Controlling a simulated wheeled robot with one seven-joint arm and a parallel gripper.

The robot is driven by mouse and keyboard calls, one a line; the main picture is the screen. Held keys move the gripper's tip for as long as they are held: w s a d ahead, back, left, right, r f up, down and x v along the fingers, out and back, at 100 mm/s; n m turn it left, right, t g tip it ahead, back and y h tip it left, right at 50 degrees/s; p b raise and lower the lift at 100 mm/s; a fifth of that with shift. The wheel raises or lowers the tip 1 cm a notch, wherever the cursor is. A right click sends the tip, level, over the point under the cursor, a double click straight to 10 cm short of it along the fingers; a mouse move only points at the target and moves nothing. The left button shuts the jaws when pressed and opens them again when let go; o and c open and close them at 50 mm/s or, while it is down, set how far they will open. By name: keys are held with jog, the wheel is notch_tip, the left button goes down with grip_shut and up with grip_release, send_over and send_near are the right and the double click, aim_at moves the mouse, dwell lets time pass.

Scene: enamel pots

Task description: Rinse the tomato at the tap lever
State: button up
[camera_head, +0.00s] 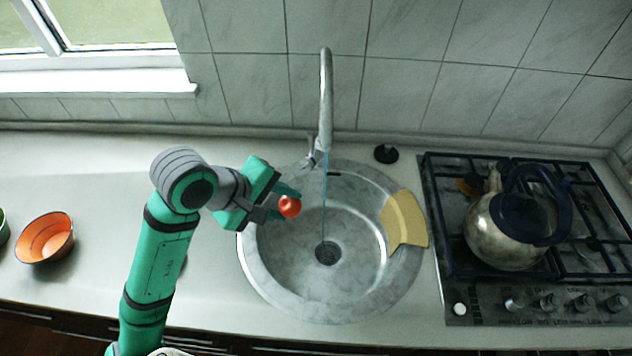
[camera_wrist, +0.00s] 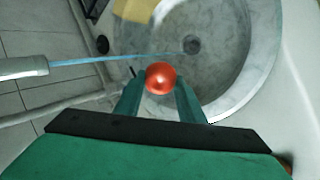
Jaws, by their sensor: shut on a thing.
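My gripper (camera_head: 279,203) is shut on the red tomato (camera_head: 289,207) and holds it above the left part of the round metal sink (camera_head: 285,285). In the wrist view the tomato (camera_wrist: 160,78) sits between the two green fingertips. The tap (camera_head: 326,95) stands behind the sink, and a thin blue stream of water (camera_head: 324,200) falls from it towards the drain. The stream is to the right of the tomato in the head view and apart from it. The tap lever (camera_head: 318,152) shows at the tap's base, partly hidden behind the spout.
A kettle (camera_head: 505,230) stands on the gas hob (camera_head: 450,260) at the right. An orange bowl (camera_head: 45,238) is on the counter at the left. A small black round thing (camera_head: 386,154) sits behind the sink.

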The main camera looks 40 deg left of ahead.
jog(key=shift+s+a+r, duration=0.2)
jog(key=shift+s+r, duration=0.45)
jog(key=shift+s, duration=0.1)
jog(key=shift+s+a+r, duration=0.15)
jog(key=shift+s+r, duration=0.45)
jog(key=shift+s, duration=0.15)
jog(key=shift+s+a+r, duration=0.2)
jog(key=shift+s+r, duration=0.45)
jog(key=shift+s, duration=0.1)
jog(key=shift+s, duration=0.1)
